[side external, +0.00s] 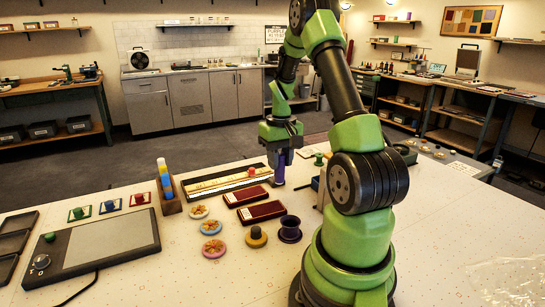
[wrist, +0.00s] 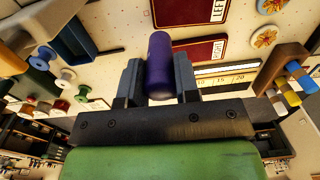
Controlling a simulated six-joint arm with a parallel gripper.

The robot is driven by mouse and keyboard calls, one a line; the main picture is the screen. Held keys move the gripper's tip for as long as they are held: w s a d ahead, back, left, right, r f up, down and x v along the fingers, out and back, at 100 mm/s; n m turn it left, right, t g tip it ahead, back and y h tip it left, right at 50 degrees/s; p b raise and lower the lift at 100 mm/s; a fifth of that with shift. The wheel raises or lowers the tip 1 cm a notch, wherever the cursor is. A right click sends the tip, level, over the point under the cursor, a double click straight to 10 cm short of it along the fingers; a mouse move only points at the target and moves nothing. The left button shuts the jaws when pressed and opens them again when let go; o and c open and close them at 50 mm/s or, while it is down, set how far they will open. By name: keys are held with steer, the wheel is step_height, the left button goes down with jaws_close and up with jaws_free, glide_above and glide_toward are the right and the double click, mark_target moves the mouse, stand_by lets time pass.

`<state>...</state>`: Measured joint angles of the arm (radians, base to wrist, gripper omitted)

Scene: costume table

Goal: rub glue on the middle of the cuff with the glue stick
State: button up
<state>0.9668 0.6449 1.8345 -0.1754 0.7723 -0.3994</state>
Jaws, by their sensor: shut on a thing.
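My gripper (side external: 280,150) is shut on a purple cylinder, which I take for the glue stick (side external: 279,165). It hangs upright just right of the long tray. In the wrist view the glue stick (wrist: 159,68) sits between the two fingers of my gripper (wrist: 158,80). Whether its lower end touches anything is unclear. Two dark red rectangular pieces, possibly cuffs, lie to the left and nearer the camera: one farther (side external: 246,195), one nearer (side external: 262,212). In the wrist view they read LEFT (wrist: 190,11) and RIGHT (wrist: 197,48). No glue is visible on them.
A long tray (side external: 222,183) with a pale scale strip lies behind the red pieces. Round patterned discs (side external: 213,248), a dark purple cup (side external: 290,230) and a wooden block with coloured tubes (side external: 168,200) stand nearby. A grey pad (side external: 105,245) lies at left.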

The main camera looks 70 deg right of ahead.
mark_target(279, 180)
steer(key=shift+f, duration=3.1)
steer(key=shift+w+a+f, duration=0.4)
steer(key=shift+w, duration=0.05)
steer(key=shift+w+a+f, duration=0.1)
steer(key=shift+w+a, duration=1.6)
steer(key=shift+w, duration=0.3)
steer(key=shift+s+d, duration=1.05)
steer(key=shift+s, duration=0.2)
steer(key=shift+s+d, duration=1)
steer(key=shift+s, duration=0.2)
steer(key=shift+r, duration=4.05)
